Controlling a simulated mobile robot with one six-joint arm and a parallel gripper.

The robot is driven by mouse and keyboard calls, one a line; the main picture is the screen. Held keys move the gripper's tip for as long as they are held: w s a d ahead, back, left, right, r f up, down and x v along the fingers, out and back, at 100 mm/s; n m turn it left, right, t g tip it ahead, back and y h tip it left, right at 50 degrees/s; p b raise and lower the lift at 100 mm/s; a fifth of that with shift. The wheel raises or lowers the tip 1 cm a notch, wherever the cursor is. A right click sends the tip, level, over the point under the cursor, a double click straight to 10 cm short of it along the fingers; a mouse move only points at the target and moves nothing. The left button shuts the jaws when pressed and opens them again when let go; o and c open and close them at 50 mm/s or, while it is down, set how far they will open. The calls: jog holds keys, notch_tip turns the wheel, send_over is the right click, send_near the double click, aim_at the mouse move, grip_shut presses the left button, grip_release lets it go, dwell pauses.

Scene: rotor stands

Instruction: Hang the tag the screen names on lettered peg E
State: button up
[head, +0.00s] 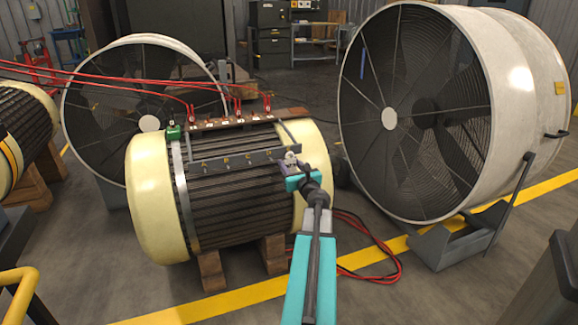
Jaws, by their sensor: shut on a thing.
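My gripper (292,171) is at the right end of a dark lettered rail (232,160) on the motor's near upper side. It is shut on a small pale tag (291,157), whose marking is too small to read. The tag is against or just in front of the rail's end; I cannot tell whether it touches a peg. Faint letters run along the rail, and its right end, with peg E, is hidden by my gripper and the tag. A small green box (174,132) sits at the motor's upper left; I cannot read any screen.
The cream-ended motor (235,205) rests on wooden blocks. Red cables (130,83) run to white-marked terminals on its top. Large fans stand behind left (148,124) and at right (390,120). Red cables (375,270) lie on the floor right of my arm.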

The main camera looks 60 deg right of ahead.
dwell(0.3)
jog(key=o, duration=0.9)
jog(key=shift+c, duration=0.2)
jog(key=shift+s, duration=0.1)
jog(key=v, duration=1)
dwell(1.2)
dwell(0.5)
